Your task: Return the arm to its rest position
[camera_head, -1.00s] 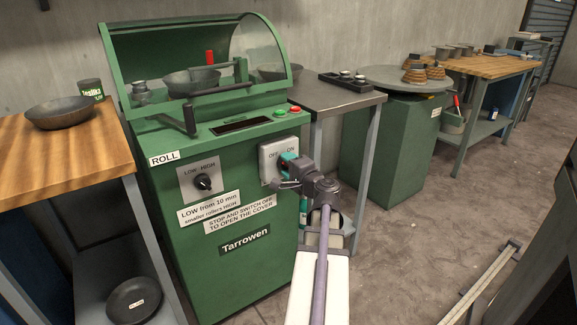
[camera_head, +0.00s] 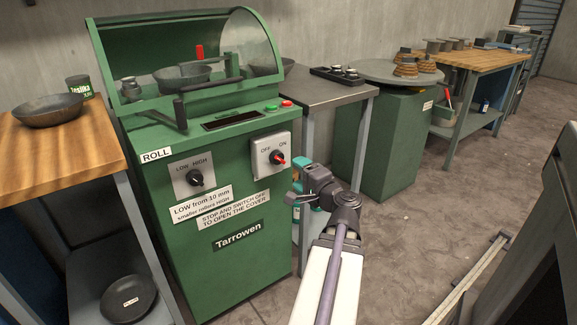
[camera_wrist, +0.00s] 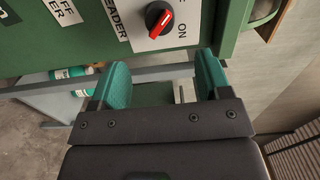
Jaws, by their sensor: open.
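My gripper (camera_head: 297,188) is open and empty, with teal finger pads. It is in front of and slightly right of the green Tarrowen machine (camera_head: 215,275), just below and to the right of its OFF/ON switch (camera_head: 277,158). In the wrist view my gripper (camera_wrist: 163,78) has its two fingers apart, with nothing between them. The red-and-black switch knob (camera_wrist: 158,18) is ahead of the fingertips and clear of them. My arm reaches up from the bottom of the head view.
The machine's clear cover (camera_head: 240,45) is above the front panel, with a bowl (camera_head: 182,76) under it. A wooden bench (camera_head: 75,150) with a dark bowl is at left. A steel table (camera_head: 315,90) is at right. The floor (camera_head: 420,240) right of my arm is open.

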